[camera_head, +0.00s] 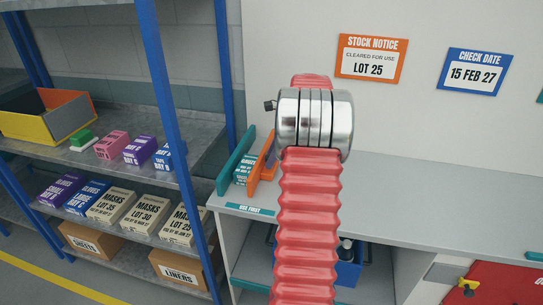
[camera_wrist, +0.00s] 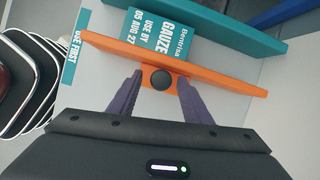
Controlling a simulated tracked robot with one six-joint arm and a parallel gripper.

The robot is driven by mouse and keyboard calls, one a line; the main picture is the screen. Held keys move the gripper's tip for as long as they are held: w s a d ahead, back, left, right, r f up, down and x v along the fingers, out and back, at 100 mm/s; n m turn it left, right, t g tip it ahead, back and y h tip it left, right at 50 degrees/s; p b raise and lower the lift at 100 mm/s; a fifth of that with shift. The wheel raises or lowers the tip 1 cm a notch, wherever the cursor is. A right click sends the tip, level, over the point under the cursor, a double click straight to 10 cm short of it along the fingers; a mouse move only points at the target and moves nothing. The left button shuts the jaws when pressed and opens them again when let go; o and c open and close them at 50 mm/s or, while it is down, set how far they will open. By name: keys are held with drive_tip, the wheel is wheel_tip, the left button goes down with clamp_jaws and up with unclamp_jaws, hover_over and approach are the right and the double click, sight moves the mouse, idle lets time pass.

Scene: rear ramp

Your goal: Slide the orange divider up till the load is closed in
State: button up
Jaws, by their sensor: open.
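The orange divider (camera_wrist: 225,80) crosses the wrist view as a slanted bar with a dark round knob (camera_wrist: 160,80) on its near face. My gripper (camera_wrist: 160,77) is open, its two purple fingers either side of the knob; I cannot tell whether they touch it. A teal gauze box (camera_wrist: 158,32) lies between the divider and a teal wall (camera_wrist: 235,40). In the head view the orange divider (camera_head: 262,168), the gauze box (camera_head: 245,170) and the teal wall (camera_head: 236,160) stand on the counter. My red arm hides my gripper there.
A "USE FIRST" label (camera_head: 252,209) is on the counter's front edge. The grey counter (camera_head: 430,200) is mostly clear to the right. A blue-posted shelf (camera_head: 165,100) with several boxes stands close on the left. A blue bin (camera_head: 350,268) sits below the counter.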

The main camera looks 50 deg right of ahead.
drive_tip(key=shift+c, duration=0.4)
clamp_jaws()
